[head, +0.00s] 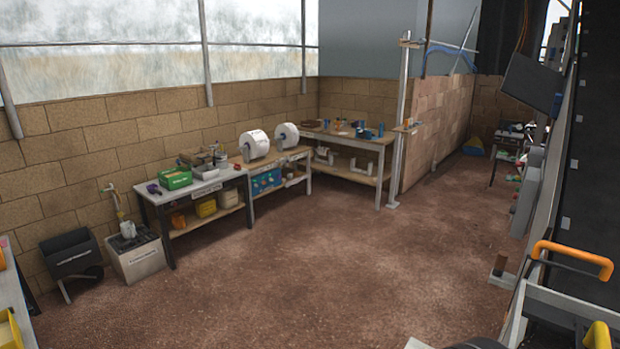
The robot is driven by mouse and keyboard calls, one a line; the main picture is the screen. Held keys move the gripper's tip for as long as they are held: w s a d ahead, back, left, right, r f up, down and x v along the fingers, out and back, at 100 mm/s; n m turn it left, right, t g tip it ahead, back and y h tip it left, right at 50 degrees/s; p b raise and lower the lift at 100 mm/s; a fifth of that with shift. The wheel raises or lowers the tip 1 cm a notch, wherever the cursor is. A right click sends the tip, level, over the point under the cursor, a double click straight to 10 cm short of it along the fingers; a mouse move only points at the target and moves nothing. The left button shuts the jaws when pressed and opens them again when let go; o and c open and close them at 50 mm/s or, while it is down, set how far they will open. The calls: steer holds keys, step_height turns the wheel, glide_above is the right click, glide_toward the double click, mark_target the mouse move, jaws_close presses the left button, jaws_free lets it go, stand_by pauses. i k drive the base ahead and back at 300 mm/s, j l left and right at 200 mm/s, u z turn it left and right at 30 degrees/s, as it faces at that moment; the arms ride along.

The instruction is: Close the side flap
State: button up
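No side flap can be made out for certain. A dark tilted panel (533,82) juts out from the tall black structure (592,150) on the right; I cannot tell whether it is a flap or a screen. My gripper is not in view.
A grey-topped bench (195,186) with a green crate (175,178), a bench with white rolls (254,145) and a corner bench (345,138) line the walls. A white labelled box (137,257) and a post (398,120) stand on the floor. The brown floor (300,260) between is clear.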

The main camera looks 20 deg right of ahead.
mark_target(533, 84)
steer(key=i+j+z, duration=0.3)
steer(key=i+j, duration=0.35)
steer(key=i, duration=0.2)
steer(key=i+j+z, duration=0.3)
steer(key=i+j, duration=0.45)
steer(key=j, duration=0.15)
steer(key=i+l+z, duration=0.25)
steer(key=i+z, duration=0.15)
steer(key=i, duration=0.25)
steer(key=i+z, duration=0.45)
steer(key=i, duration=0.25)
steer(key=i+j+z, duration=0.2)
steer(key=i+z, duration=0.2)
steer(key=i, duration=0.3)
